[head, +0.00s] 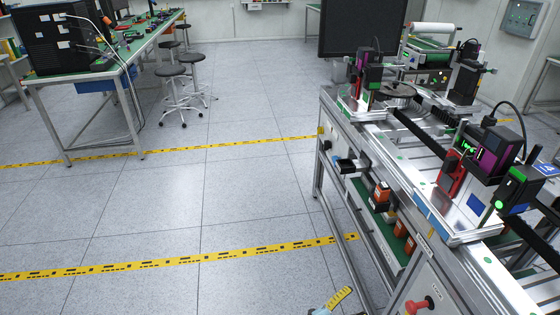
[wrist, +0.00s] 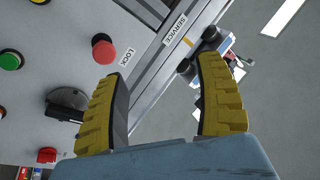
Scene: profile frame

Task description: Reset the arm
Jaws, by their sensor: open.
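My gripper (wrist: 163,66) shows in the wrist view as two yellow ribbed fingers on a blue-grey body. The fingers are apart and hold nothing. Behind them are the edge of a grey control panel (wrist: 60,28) and the floor. A red button (wrist: 104,52) lies beyond the left fingertip, beside a LOCK label. In the head view only a small part of my gripper (head: 338,299) shows at the bottom edge, a yellow finger and a bit of blue, left of the machine frame. The rest of the arm is out of view.
The aluminium profile frame (head: 325,150) of the machine stands at the right, carrying devices and a monitor (head: 350,28). A red switch (head: 420,304) sticks out from its front panel. Stools (head: 172,84) and a bench (head: 130,48) stand at the back left. The floor between is clear.

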